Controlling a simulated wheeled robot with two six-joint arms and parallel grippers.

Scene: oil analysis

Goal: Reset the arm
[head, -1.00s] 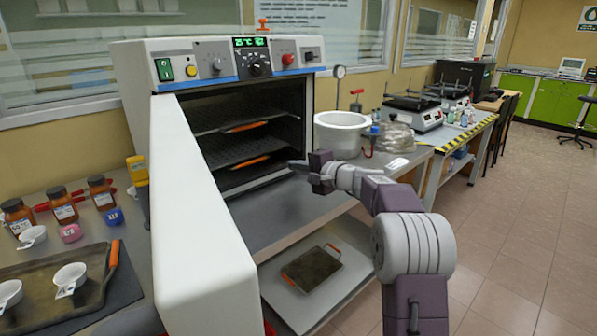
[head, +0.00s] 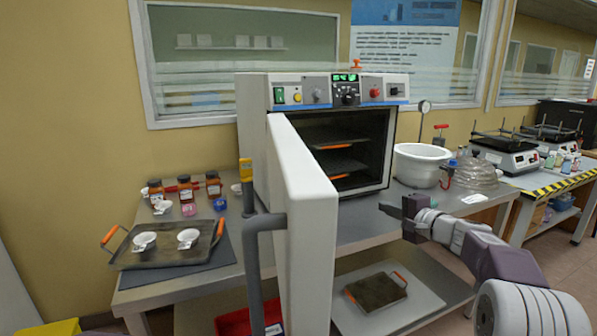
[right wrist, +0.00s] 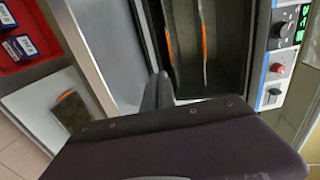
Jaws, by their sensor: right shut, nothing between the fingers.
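My right arm comes in from the right in the head view, with its right gripper (head: 397,209) in front of the oven, above the table's front edge. The gripper is shut and empty. Its dark fingers also show in the right wrist view (right wrist: 157,92), with the oven opening beyond them. My left gripper is not in view. The white oven (head: 252,110) stands on the grey table with its door (head: 305,215) swung open toward me. Inside are dark shelves or trays with orange handles (head: 333,146).
A dark tray (head: 160,258) with two small white cups lies left on the table, near brown bottles (head: 184,188). A white tub (head: 420,165) stands right of the oven. A small tray (head: 377,293) lies on the lower shelf. A red bin (head: 240,322) sits below.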

